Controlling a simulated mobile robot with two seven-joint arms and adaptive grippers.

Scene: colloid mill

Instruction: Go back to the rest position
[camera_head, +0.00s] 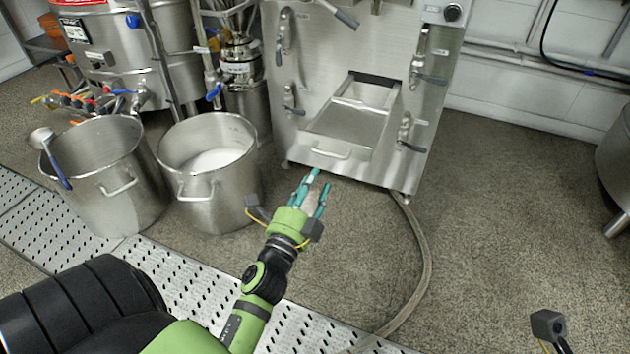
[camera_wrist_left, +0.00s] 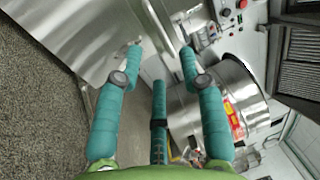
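My left gripper (camera_head: 317,182) has a green palm and teal fingers. It reaches out over the floor in front of the steel machine (camera_head: 350,100), empty. In the left wrist view its fingers (camera_wrist_left: 161,65) stand apart with nothing between them. In the head view the fingertips overlap the lower front of the machine, near the drawer-like tray (camera_head: 345,130); I cannot tell the exact gap. My right gripper's fingers are not in view. Only a small dark box with a yellow cable (camera_head: 548,325), like those on my left wrist, shows at the bottom right.
Two open steel pots, one with a ladle (camera_head: 110,180) and one with whitish contents (camera_head: 215,170), stand left of my left gripper. A hose (camera_head: 425,260) runs along the floor. A steel vessel (camera_head: 615,160) stands at the right edge.

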